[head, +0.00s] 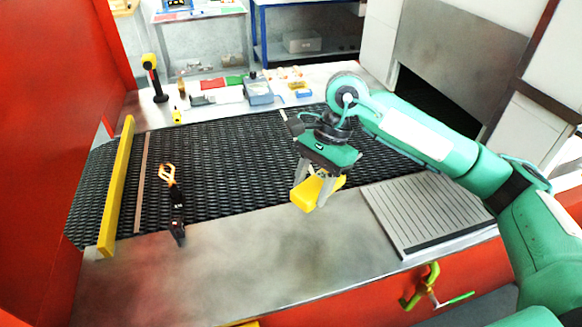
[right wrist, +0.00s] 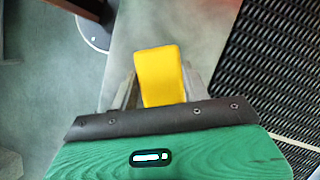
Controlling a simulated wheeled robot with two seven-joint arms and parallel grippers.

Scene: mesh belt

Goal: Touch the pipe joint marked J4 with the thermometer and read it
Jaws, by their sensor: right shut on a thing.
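My right gripper (head: 319,194) is shut on a yellow block-like thing (head: 307,193), held above the front edge of the mesh belt. In the right wrist view the yellow thing (right wrist: 159,74) sits between the two fingers and sticks out past them. I cannot tell whether it is the thermometer; no display shows on it. No joint with a legible J4 mark is in view. A green and yellow-green pipe fitting or valve (head: 431,287) is on the red front panel at lower right, apart from the gripper. My left gripper is not in view.
A black tool with an orange-tipped end (head: 177,209) lies across the near edge of the mesh belt (head: 230,150). A yellow bar (head: 117,190) crosses the belt's left end. Several small items lie on the ledge behind. The metal front ledge (head: 300,256) is mostly clear.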

